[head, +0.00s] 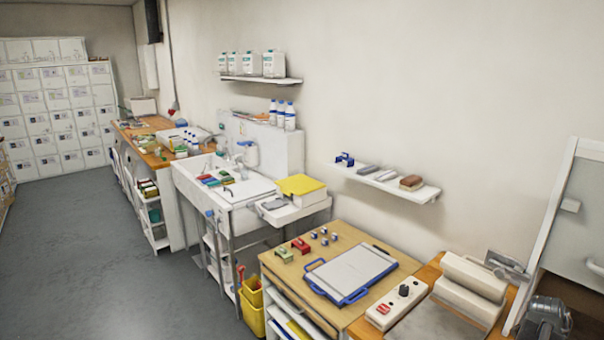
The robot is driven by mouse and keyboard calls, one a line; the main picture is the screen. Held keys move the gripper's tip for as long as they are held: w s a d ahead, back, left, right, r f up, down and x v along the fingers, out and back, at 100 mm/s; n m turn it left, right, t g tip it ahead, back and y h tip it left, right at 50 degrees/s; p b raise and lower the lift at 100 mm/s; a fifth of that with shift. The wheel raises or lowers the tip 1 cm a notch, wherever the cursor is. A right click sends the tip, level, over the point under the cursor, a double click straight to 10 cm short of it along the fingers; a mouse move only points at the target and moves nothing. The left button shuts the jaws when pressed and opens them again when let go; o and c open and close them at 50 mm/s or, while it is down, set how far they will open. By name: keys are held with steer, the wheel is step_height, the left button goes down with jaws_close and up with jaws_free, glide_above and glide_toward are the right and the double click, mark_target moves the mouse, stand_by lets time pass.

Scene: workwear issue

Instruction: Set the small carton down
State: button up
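I cannot make out a small carton for certain in the head view. A small red block-like item (300,245) and a red and green one (281,253) lie on the wooden worktable (290,267), but I cannot tell whether either is a carton. No gripper fingers show, so I cannot see whether my gripper holds anything. A dark grey mechanical part (545,318) shows at the bottom right, cut off by the edge; I cannot tell what it is.
A blue-edged board (350,272) and several small blue-and-white pieces take up much of the worktable. A white control box (402,304) stands right of it. A wall shelf (385,182) hangs behind. A sink (205,176) stands farther left; grey floor (100,250) is clear.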

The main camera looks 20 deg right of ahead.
step_height(320, 180, up, 7)
steer(key=p, duration=0.6)
steer(key=shift+r+p, duration=0.15)
steer(key=shift+p, duration=0.2)
step_height(320, 180, down, 8)
steer(key=b, duration=0.8)
step_height(320, 180, up, 7)
steer(key=p, duration=0.7)
steer(key=shift+r, duration=0.15)
step_height(320, 180, down, 7)
steer(key=b, duration=0.7)
step_height(320, 180, up, 7)
steer(key=p, duration=0.7)
steer(key=shift+r, duration=0.1)
step_height(320, 180, down, 2)
steer(key=shift+f+b, duration=0.2)
steer(key=shift+b, duration=0.75)
